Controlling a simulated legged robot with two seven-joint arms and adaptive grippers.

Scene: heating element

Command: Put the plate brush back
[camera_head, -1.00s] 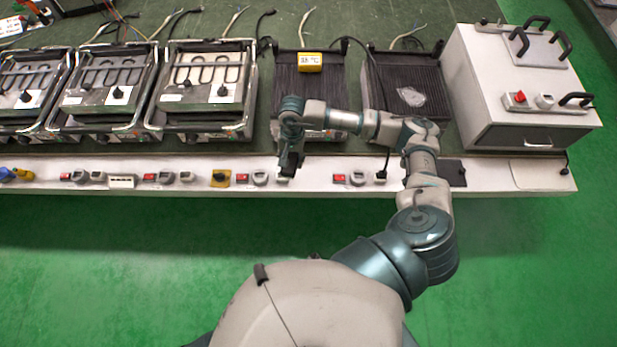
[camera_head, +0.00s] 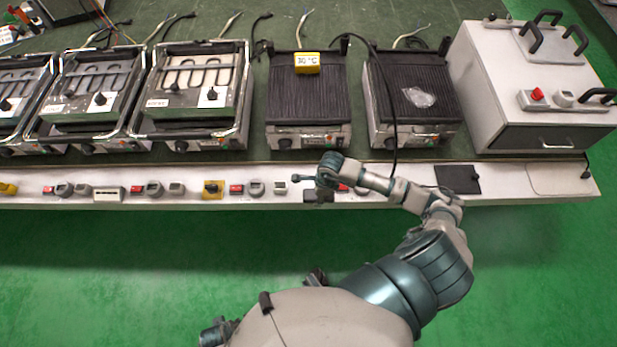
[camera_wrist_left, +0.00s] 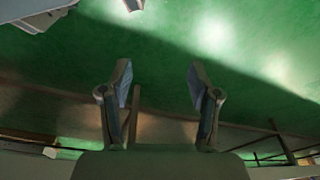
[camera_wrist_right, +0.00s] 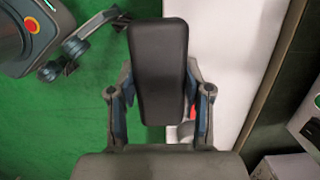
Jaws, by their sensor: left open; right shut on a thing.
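My right gripper (camera_head: 306,186) is over the white front ledge, below the black ribbed plate with the yellow display. In the right wrist view it (camera_wrist_right: 158,88) is shut on a long black block with rounded corners (camera_wrist_right: 158,60), which I take to be the plate brush. Any bristles are hidden. In the head view, a dark block (camera_head: 318,196) shows just under the gripper. My left gripper (camera_wrist_left: 160,82) is open and empty over the green floor; a small part of it (camera_head: 316,277) shows in the head view near my body.
The ribbed plate (camera_head: 308,95) carries a yellow display (camera_head: 307,63) reading 30 °C. A second ribbed plate (camera_head: 405,75) has a clear crumpled thing on it. A white box (camera_head: 530,90) stands right, a black flat pad (camera_head: 458,179) on the ledge. Knobs and red switches line the ledge.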

